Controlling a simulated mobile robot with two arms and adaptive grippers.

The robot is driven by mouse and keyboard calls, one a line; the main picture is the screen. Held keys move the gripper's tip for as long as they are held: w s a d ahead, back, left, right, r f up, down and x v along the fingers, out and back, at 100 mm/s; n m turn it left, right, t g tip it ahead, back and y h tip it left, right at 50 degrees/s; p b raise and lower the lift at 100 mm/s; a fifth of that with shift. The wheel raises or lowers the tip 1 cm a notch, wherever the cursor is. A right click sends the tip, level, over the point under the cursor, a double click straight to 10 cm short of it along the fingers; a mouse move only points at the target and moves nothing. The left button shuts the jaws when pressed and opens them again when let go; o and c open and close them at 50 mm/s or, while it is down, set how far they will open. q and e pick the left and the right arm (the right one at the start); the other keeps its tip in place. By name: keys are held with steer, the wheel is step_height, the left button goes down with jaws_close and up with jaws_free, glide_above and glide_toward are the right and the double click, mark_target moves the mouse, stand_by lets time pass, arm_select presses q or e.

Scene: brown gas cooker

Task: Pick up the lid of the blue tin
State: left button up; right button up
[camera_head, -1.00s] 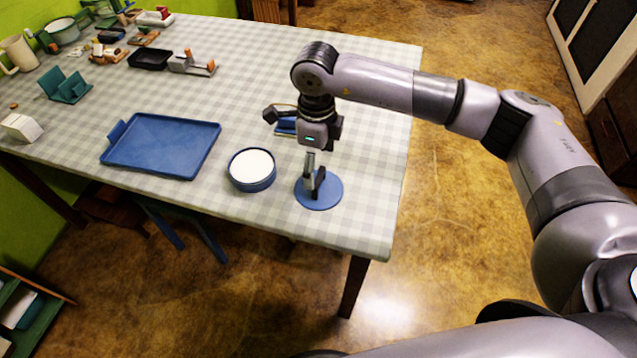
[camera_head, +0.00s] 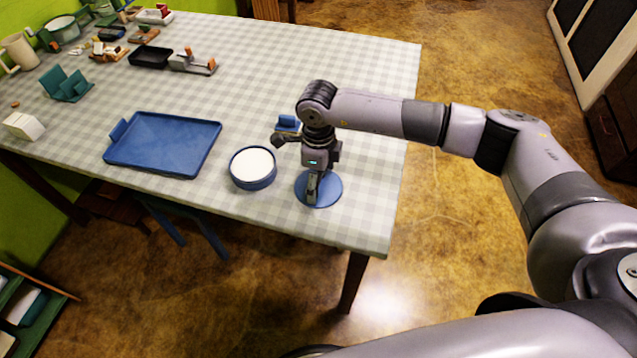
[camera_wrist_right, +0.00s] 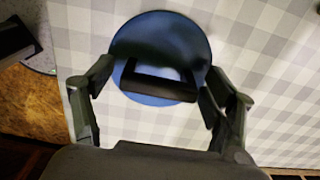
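The blue tin (camera_head: 253,181) is round and stands open on the checked tablecloth, with a white inside. Its flat round blue lid (camera_head: 332,189) lies on the table just right of it and also shows in the wrist view (camera_wrist_right: 160,30). My right gripper (camera_head: 313,196) points down low over the lid. In the wrist view its fingers (camera_wrist_right: 160,82) are spread apart over the lid. A dark bar, perhaps a handle or part of the gripper, crosses the lid between them. I cannot tell whether the fingertips touch the lid. My left gripper is not in view.
A blue tray (camera_head: 165,145) lies left of the tin. A small blue object (camera_head: 288,123) sits behind my right gripper. The table's front right corner (camera_head: 375,240) is close to the lid. Several items crowd the far left; the far right of the table is clear.

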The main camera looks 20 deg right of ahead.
steer(key=c, duration=0.8)
steer(key=shift+r, duration=0.15)
steer(key=shift+c, duration=0.2)
